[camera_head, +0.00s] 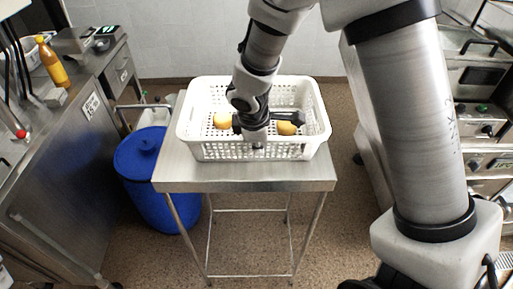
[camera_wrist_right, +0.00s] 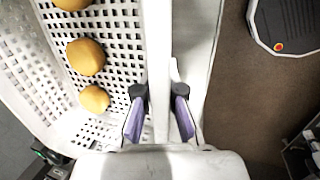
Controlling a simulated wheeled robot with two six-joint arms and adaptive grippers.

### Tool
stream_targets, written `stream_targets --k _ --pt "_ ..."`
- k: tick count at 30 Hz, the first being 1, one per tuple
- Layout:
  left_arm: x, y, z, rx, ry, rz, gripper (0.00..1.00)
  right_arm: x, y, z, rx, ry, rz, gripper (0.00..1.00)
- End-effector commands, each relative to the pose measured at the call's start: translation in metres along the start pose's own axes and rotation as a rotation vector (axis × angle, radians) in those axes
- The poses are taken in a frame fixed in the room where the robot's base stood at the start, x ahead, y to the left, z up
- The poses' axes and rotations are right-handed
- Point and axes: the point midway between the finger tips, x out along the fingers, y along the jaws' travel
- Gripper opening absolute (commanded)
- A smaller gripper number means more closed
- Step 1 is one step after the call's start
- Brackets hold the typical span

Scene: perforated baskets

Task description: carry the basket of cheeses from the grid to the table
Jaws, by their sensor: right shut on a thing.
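The white perforated basket (camera_head: 215,151) is over the top of the small steel table (camera_head: 190,176) in the head view, upright and level. I cannot tell whether its base touches the steel. Round yellow cheeses (camera_head: 287,128) lie inside; the right wrist view shows three of them (camera_wrist_right: 86,57) on the perforated floor. My right gripper (camera_head: 257,143) reaches down at the basket's near side. In the right wrist view its purple-padded fingers (camera_wrist_right: 159,118) stand on either side of the basket's wall and are shut on it. My left gripper is not in view.
A blue lidded bin (camera_head: 146,175) stands left of the table. A steel counter (camera_head: 55,160) with an orange bottle (camera_head: 52,63) and a scale (camera_head: 73,42) runs along the left. Kitchen equipment (camera_head: 480,110) stands at the right. Brown floor is open around the table's legs.

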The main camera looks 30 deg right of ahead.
Motion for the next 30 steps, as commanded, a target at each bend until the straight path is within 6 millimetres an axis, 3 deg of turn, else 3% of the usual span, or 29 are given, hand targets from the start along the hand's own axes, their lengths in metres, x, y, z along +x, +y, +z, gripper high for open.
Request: stream_targets --k 6,9,20,23,30 --pt "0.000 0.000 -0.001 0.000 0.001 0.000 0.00 0.001 0.000 0.000 -0.001 0.000 0.001 0.00" --pt "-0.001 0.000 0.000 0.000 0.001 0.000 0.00 0.000 0.000 0.000 -0.001 -0.001 -0.001 0.33" --pt "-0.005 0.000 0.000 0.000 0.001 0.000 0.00 -0.006 0.001 0.000 0.000 -0.001 0.001 0.33" --pt "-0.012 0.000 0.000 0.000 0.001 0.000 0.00 -0.022 0.002 0.000 -0.001 -0.001 0.004 0.33" --pt "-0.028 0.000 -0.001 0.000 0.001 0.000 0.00 -0.083 0.003 0.000 0.000 -0.002 0.007 0.33"
